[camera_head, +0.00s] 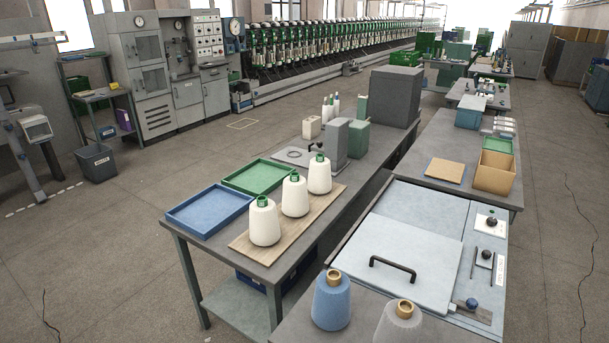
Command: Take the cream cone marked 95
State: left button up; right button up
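Three cream cones with green tops stand upright in a row on a wooden board on the near left table: the nearest cone (265,226), the middle cone (295,199) and the farthest cone (319,177). The board (287,236) lies along the table's right side. I can read no number on any cone, so I cannot tell which one is marked 95. Neither of my grippers is in view, and nothing is touching the cones.
An empty blue tray (208,212) and green tray (259,177) lie left of the cones. A blue cone (332,305) and a grey cone (398,327) stand at the front. A lidded bench (405,245) is at right. Open floor (100,250) lies left.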

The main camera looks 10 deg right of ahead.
aim_at(320, 179)
jog(key=i+j+z, duration=0.2)
jog(key=i+j, duration=0.2)
jog(key=j, duration=0.25)
jog(key=i+j+z, duration=0.1)
jog(key=j, duration=0.25)
jog(key=i+j, duration=0.25)
jog(key=j, duration=0.15)
jog(key=i+j+z, duration=0.15)
jog(key=j, duration=0.2)
jog(key=i+j+z, duration=0.1)
jog(key=j, duration=0.3)
jog(key=i+j+z, duration=0.1)
jog(key=i+j, duration=0.15)
jog(key=j, duration=0.15)
jog(key=i+j+z, duration=0.1)
jog(key=j, duration=0.3)
jog(key=i+j, duration=0.2)
jog(key=i, duration=0.25)
jog(key=i+j+z, duration=0.15)
jog(key=i, duration=0.5)
